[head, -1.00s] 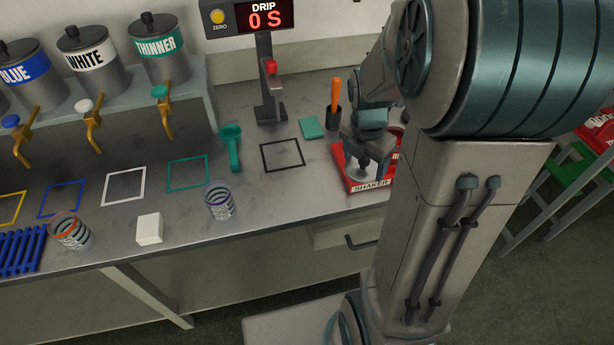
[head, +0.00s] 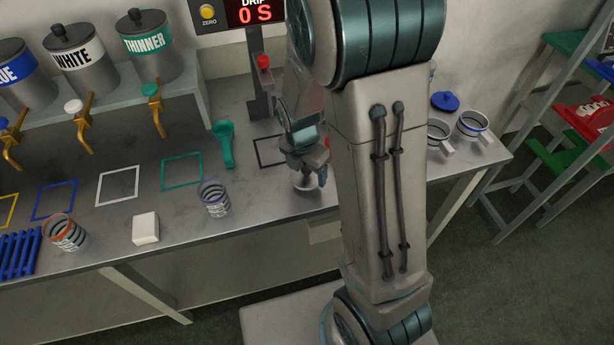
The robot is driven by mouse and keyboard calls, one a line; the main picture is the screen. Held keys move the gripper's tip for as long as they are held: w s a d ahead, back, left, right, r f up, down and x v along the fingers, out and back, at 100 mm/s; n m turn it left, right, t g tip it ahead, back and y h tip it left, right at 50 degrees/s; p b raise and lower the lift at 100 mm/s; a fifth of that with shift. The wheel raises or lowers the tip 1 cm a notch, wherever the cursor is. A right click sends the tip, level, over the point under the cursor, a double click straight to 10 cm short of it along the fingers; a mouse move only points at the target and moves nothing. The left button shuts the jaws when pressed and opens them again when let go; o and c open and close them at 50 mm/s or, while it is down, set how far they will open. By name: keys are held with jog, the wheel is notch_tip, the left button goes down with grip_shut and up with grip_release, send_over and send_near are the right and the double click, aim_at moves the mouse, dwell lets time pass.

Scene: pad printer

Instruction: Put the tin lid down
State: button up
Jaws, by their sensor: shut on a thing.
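My gripper (head: 305,167) is shut on the tin lid (head: 306,186), a pale grey disc under the fingers, partly covered by them. It is over the right part of the bench, just right of and nearer than the black outlined square (head: 262,161). I cannot tell whether the lid touches the bench. A striped tin with a purple rim (head: 214,199) stands open to the left, apart from the gripper. Another striped tin with an orange rim (head: 66,233) stands further left. The red shaker is hidden behind my arm.
A white block (head: 145,228), a blue rack (head: 18,252) and a teal scoop (head: 225,145) lie on the bench (head: 180,225). Dispenser pots (head: 81,66) stand at the back left. Mugs (head: 472,125) and a blue lid (head: 445,101) are right of my arm.

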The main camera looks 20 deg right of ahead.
aim_at(307, 177)
jog(key=shift+f, duration=1.8)
jog(key=shift+f, duration=0.15)
jog(key=o, duration=1)
